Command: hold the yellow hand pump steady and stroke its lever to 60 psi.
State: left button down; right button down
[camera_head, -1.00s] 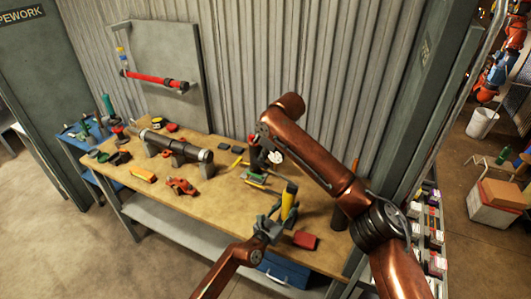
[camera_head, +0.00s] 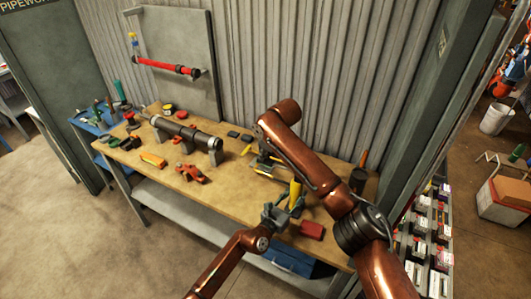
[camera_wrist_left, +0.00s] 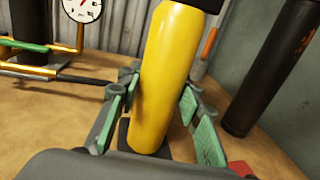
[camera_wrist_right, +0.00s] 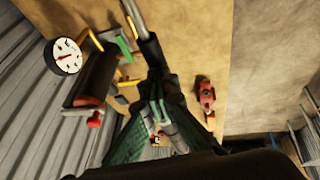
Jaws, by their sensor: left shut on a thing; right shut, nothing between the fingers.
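The yellow hand pump (camera_head: 295,193) stands upright near the right front of the workbench. My left gripper (camera_head: 275,214) is closed around its yellow body; in the left wrist view its green pads sit on both sides of the yellow cylinder (camera_wrist_left: 163,80). A round white gauge (camera_wrist_left: 81,8) with a red needle shows behind; it also shows in the right wrist view (camera_wrist_right: 63,56), too small to read. My right gripper (camera_wrist_right: 160,90) is shut and empty. A dark rod (camera_wrist_right: 146,40) runs beyond its fingertips; I cannot tell whether they touch. In the head view the right gripper is hard to make out.
A red block (camera_head: 312,230) lies right of the pump. A dark cylinder (camera_head: 358,180) stands behind it. A grey pipe on supports (camera_head: 187,132), an orange-red fitting (camera_head: 191,173) and an orange-yellow item (camera_head: 153,159) are further left. The wooden bench (camera_head: 225,190) has bare room at its middle.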

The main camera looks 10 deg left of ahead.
pick_arm(q)
jog(key=shift+d, duration=0.15)
pick_arm(e)
jog(key=shift+f, duration=0.25)
notch_tip(320, 180, up, 14)
jog(key=s, duration=0.2)
jog(key=shift+s+a, duration=0.25)
jog(key=shift+a, duration=0.2)
jog(key=shift+r, duration=0.1)
pick_arm(q)
jog(key=c, duration=1.3)
grip_release()
